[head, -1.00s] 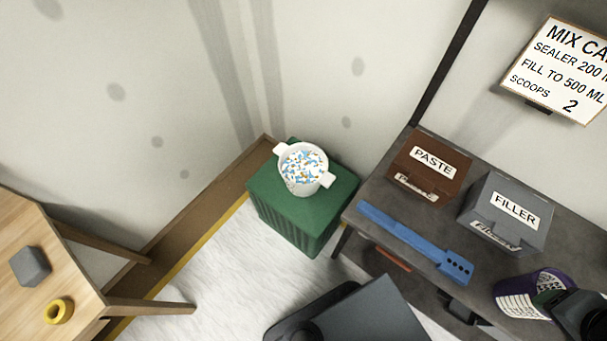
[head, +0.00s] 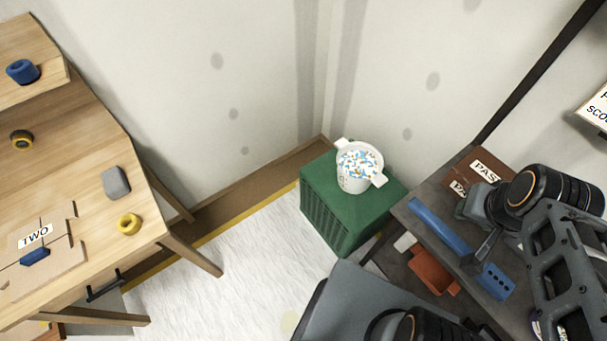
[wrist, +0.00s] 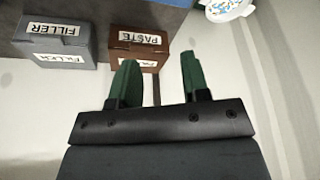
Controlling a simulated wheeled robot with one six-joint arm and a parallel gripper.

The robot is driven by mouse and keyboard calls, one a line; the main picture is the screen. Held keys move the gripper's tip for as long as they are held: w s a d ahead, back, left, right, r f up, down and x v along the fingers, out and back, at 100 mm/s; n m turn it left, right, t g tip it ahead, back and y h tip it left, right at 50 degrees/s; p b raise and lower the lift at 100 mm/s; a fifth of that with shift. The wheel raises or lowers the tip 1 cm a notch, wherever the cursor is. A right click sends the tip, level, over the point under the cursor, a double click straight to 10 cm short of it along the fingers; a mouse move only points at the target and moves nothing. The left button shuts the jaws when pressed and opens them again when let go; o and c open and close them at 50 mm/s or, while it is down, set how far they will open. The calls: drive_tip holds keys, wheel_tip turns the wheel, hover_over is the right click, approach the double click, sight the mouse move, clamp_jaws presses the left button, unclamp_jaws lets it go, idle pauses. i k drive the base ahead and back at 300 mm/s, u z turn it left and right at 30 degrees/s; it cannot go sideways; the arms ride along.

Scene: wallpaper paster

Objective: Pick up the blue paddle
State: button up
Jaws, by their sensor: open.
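The blue paddle (head: 438,226) lies flat on the dark grey bench, its holed end (head: 497,281) toward the lower right. Part of its middle is hidden behind my arm. My gripper shows in the wrist view (wrist: 158,78) with its two green fingers apart and nothing between them. In the head view my arm's end hangs over the bench near the paddle, and its fingertips are hard to make out. I cannot clearly identify the paddle in the wrist view.
Brown PASTE (wrist: 138,48) and grey FILLER (wrist: 60,45) boxes stand at the back of the bench. A white pot (head: 357,172) sits on a green cabinet (head: 345,215). An orange-red tray (head: 432,272) is below the bench edge. A wooden desk (head: 85,165) is at left.

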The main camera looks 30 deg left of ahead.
sight(492, 279)
drive_tip(key=u, duration=0.25)
drive_tip(key=k, duration=0.25)
drive_tip(key=z, duration=1.2)
drive_tip(key=k, duration=1.1)
drive_tip(key=u, duration=0.4)
drive_tip(key=i, duration=0.85)
drive_tip(key=u, duration=0.7)
